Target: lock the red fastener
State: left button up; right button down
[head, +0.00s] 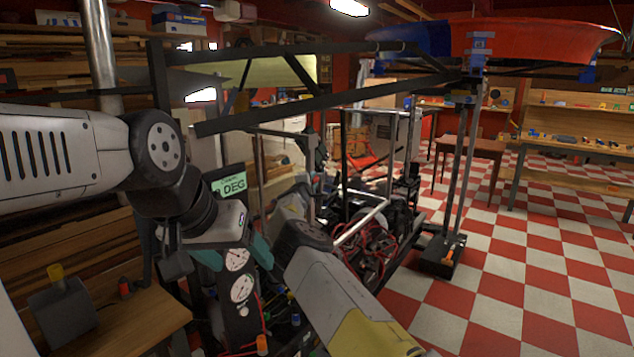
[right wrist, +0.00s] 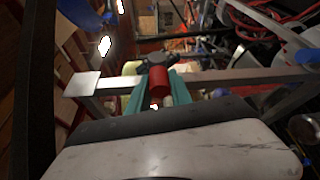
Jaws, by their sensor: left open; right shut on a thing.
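The red fastener (right wrist: 160,80) shows in the right wrist view as a short red cylinder with a dark fitting behind it, at a grey metal bar (right wrist: 225,78). My right gripper (right wrist: 159,88) is shut on it, with a teal finger on each side. Whether the fastener is locked cannot be told. In the head view the right hand's fingers and the fastener cannot be made out behind my arm and the clutter. My left gripper (head: 235,256) is open and empty in the head view, its teal fingers spread in front of a panel of round white gauges (head: 240,288).
A cart with red cables and metal tubes (head: 360,215) stands beyond my right arm. A wooden bench (head: 120,325) is at lower left. The checkered floor (head: 530,270) at right is mostly clear.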

jog(key=shift+d+f, duration=0.1)
jog(key=shift+d, duration=0.05)
jog(key=c, duration=1.2)
grip_release()
jog(key=shift+o, duration=0.2)
